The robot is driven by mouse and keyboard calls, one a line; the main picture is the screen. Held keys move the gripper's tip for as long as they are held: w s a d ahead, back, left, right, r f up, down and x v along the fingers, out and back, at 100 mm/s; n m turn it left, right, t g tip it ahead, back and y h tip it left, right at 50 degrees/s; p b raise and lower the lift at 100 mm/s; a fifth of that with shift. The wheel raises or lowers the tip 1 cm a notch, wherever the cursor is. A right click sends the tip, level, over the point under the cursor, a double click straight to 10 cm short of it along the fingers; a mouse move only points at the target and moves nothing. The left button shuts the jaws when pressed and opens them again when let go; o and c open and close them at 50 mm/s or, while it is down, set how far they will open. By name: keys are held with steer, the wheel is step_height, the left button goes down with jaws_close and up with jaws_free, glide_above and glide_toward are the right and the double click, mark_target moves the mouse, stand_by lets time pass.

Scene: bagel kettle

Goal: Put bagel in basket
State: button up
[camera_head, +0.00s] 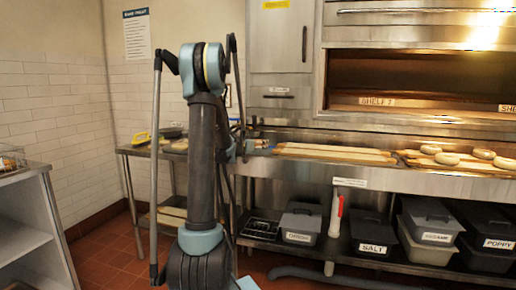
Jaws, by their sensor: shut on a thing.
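Several pale bagels lie on the boards at the right end of the steel counter, among them a front one (447,158), one behind it (430,149) and one farther right (484,153). A wire basket (11,158) shows partly at the left picture edge, on the left counter; its contents are too small to tell. My arm stands upright in the middle and folds over at the top. A small teal part of it shows low behind the upright link, near the counter.
The steel counter (300,172) runs along the back with long pale boards (335,153) on it. Lidded bins, such as the salt bin (372,233), stand on its lower shelf. The left counter (22,171) stands apart, with open tiled floor (105,262) between.

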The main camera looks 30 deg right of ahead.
steer(key=shift+f, duration=0.6)
steer(key=shift+f, duration=0.6)
steer(key=o, duration=1)
steer(key=shift+c, duration=0.2)
steer(key=shift+r, duration=0.1)
